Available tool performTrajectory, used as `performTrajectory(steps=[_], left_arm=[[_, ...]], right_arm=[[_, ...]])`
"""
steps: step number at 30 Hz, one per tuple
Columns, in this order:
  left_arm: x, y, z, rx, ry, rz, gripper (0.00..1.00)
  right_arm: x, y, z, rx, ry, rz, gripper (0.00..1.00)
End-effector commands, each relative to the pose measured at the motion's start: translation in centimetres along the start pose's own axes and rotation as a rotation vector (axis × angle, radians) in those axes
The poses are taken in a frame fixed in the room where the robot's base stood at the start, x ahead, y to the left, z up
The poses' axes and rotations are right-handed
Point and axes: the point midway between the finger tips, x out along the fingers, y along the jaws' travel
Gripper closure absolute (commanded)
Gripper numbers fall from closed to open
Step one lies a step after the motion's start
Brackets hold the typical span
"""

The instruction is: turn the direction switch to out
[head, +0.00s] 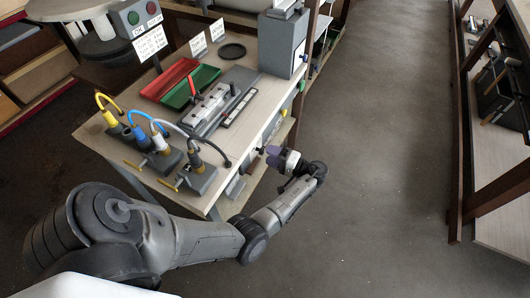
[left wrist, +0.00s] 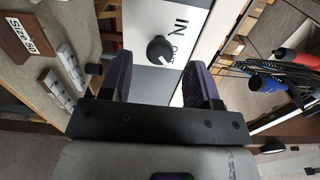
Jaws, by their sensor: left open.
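The direction switch (left wrist: 160,50) is a round black knob on a light panel, seen in the left wrist view. The words IN and OUT are printed on the panel beside it. I cannot tell for sure which word the knob points to. My left gripper (left wrist: 158,78) is open, its two dark purple fingers on either side of the knob in the picture, with no contact visible. In the head view my left gripper (head: 272,156) is beside the front right edge of the workbench (head: 140,172). The switch cannot be made out there. My right gripper is out of view.
The bench carries a red tray (head: 168,80), a green tray (head: 190,87), a grey box (head: 281,43) and several cabled tools at its near end. Clear floor (head: 380,150) lies to the right, up to a shelf rack (head: 490,200).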

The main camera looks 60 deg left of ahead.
Motion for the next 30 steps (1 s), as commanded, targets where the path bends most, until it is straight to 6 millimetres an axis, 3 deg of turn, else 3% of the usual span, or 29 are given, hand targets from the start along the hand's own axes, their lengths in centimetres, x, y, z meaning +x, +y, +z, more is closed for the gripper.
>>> performTrajectory(steps=[6, 15, 21, 30], left_arm=[[-4.7, 0.1, -0.1, 0.002, 0.002, 0.002, 0.44], [-9.1, 0.1, 0.0, 0.002, 0.000, 0.001, 0.44], [-10.3, 0.0, 0.0, 0.000, -0.001, 0.000, 0.44], [-10.5, 0.0, 0.0, 0.000, -0.001, -0.001, 0.44]], right_arm=[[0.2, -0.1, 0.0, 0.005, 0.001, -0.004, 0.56], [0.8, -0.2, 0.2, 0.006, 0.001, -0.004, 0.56], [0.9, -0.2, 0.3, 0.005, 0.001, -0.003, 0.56], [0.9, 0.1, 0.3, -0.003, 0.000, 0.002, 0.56]])
